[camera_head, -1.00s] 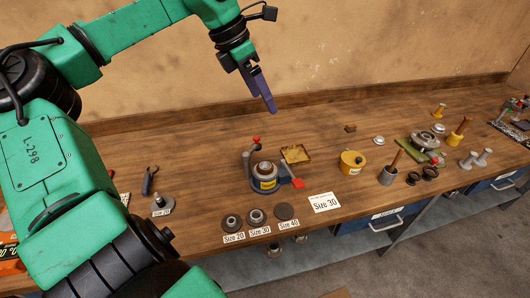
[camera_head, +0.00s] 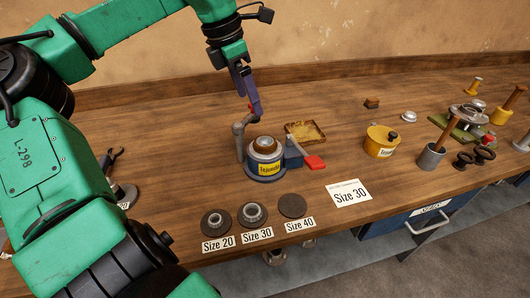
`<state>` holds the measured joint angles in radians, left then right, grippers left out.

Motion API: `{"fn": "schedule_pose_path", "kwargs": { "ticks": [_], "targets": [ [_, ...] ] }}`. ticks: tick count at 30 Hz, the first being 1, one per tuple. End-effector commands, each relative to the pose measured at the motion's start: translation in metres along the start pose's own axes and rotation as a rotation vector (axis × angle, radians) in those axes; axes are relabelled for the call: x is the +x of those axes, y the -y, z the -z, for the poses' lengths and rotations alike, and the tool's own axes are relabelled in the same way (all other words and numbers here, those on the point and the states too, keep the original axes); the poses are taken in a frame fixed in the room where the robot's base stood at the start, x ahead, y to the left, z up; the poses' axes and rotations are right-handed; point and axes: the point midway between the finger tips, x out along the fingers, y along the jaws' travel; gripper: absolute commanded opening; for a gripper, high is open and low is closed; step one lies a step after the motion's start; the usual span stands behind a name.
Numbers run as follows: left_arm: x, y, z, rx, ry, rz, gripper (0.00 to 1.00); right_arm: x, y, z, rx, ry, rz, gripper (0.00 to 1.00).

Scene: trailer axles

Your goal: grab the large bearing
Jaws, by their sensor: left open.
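My left gripper (camera_head: 254,107) is open and empty, pointing down above the bench, just behind and left of the round greasing device (camera_head: 266,172). That device has a yellow label, and a brown and metal ring (camera_head: 265,146) sits in its top; I cannot tell whether this ring is the large bearing. In front, a small bearing (camera_head: 215,219) sits on the "Size 20" disc, and a slightly bigger one (camera_head: 252,212) on the "Size 30" disc. The "Size 40" disc (camera_head: 292,206) looks bare. My right gripper is not in view.
A square yellowish tray (camera_head: 305,132) and a red-tipped lever (camera_head: 314,162) stand beside the device. A "Size 30" card (camera_head: 349,193) lies to the right. A yellow tub (camera_head: 381,142) and a grey cup with a wooden handle (camera_head: 431,156) stand farther right.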

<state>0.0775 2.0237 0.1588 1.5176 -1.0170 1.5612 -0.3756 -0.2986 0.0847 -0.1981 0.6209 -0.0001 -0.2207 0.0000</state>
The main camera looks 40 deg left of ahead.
Motion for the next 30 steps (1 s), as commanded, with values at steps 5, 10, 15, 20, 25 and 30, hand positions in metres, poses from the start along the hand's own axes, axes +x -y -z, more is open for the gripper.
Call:
{"fn": "schedule_pose_path", "kwargs": {
  "ticks": [5,10,15,20,25,30],
  "targets": [
    [0.041,0.002,-0.001,0.001,-0.004,0.006,1.0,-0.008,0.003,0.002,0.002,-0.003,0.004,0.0],
    [0.075,0.001,-0.001,0.001,-0.004,0.003,1.0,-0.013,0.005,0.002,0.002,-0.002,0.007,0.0],
    [0.098,0.003,-0.001,0.001,-0.007,0.005,1.0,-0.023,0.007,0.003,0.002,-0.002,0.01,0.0],
    [0.128,0.003,-0.001,0.0,-0.005,0.001,1.0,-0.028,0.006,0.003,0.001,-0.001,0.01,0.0],
    [0.134,0.003,-0.001,0.0,-0.001,0.0,1.0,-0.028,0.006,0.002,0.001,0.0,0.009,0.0],
    [0.134,0.003,-0.001,0.0,-0.001,0.0,0.62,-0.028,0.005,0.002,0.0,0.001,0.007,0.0]
  ]
}}
